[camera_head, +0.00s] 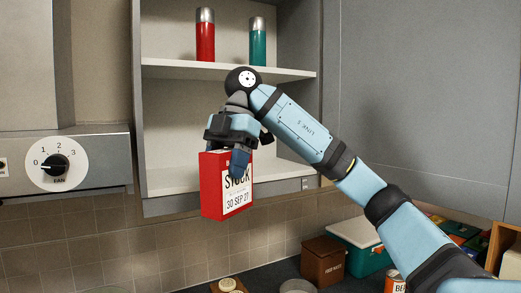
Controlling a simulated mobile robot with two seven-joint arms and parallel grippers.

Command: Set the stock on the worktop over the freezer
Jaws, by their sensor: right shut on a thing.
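The stock (213,190) is a red box with a white label reading "STOCK" and "30 SEP 27". My right gripper (238,160) is shut on its top edge and holds it in the air in front of the open wall cupboard, near the lower shelf. One finger covers part of the label. My left gripper is not in view. A dark worktop (262,281) shows at the bottom; I cannot tell whether it is the one over the freezer, and no freezer shows.
A red flask (205,40) and a teal flask (258,45) stand on the upper shelf (170,68). A fan dial (56,165) is at left. A brown box (323,262), a green-and-white container (358,244) and a can (394,282) crowd the worktop below.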

